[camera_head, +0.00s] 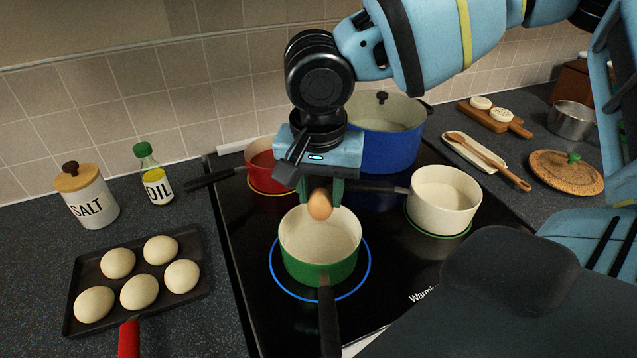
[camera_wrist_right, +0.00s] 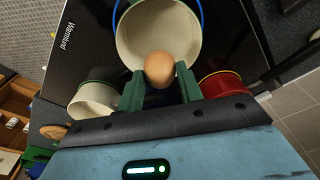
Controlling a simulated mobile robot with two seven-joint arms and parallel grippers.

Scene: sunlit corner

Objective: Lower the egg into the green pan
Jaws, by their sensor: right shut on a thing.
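A brown egg (camera_head: 320,204) is held between the green fingers of my right gripper (camera_head: 322,192). The egg also shows in the right wrist view (camera_wrist_right: 160,68), between the two fingers (camera_wrist_right: 160,85). The green pan (camera_head: 320,271) stands on the stove inside a lit blue ring, with a cream inside and a dark handle toward the front. In the head view the egg overlaps the pan's back rim; its exact height above the pan is hard to tell. In the wrist view the egg shows against the pan's opening (camera_wrist_right: 150,30). My left gripper is not in view.
A red pan (camera_head: 268,178), a large blue pot (camera_head: 385,150) and a white pan (camera_head: 445,197) stand close by on the black stove (camera_head: 400,270). A dark tray (camera_head: 200,287) with several pale buns lies at left, near the salt jar (camera_head: 88,200) and oil bottle (camera_head: 154,180).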

